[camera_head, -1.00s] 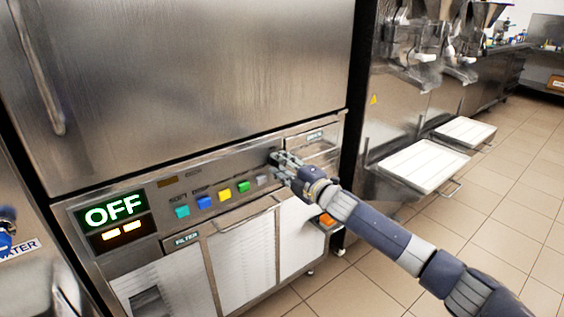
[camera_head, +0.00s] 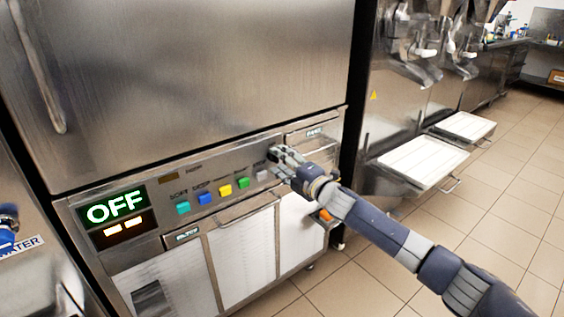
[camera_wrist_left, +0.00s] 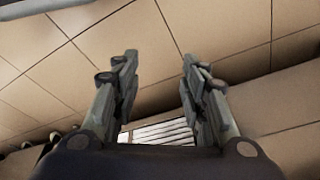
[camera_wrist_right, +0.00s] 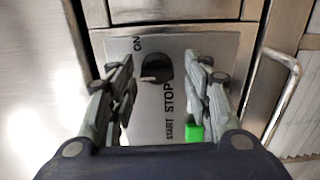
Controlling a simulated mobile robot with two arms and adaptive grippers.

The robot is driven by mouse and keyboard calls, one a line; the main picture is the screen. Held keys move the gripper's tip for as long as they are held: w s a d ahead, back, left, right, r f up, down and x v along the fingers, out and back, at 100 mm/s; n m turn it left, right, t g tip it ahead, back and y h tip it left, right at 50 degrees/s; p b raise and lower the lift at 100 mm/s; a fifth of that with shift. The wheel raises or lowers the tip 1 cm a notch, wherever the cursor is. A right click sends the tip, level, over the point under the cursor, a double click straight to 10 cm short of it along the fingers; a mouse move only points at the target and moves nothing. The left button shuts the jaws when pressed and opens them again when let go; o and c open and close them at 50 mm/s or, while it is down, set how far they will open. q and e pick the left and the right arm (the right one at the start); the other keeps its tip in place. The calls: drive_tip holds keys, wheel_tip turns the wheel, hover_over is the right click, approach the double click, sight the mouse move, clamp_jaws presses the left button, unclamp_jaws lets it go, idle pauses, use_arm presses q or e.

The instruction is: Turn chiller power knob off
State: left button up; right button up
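The black power knob (camera_wrist_right: 156,68) shows in the right wrist view on a grey metal panel (camera_wrist_right: 215,45), with ON printed by it and STOP and START below. My right gripper (camera_wrist_right: 160,88) is open, with one finger on either side of the knob in that view; contact cannot be made out. In the head view the right gripper (camera_head: 277,156) is at the right part of the chiller's control panel (camera_head: 150,180) and hides the knob. The chiller's display (camera_head: 115,208) reads OFF. My left gripper (camera_wrist_left: 155,75) is open and empty above the tiled floor in the left wrist view.
Coloured buttons, including a green one (camera_head: 243,183), line the panel left of the right gripper. A drawer handle (camera_head: 245,212) juts out below. White trays (camera_head: 424,160) stick out from machines at right. The tiled floor (camera_head: 470,215) is clear there.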

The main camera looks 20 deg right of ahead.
idle(0.3)
drive_tip(key=v, duration=1.2)
drive_tip(key=shift+r, duration=0.1)
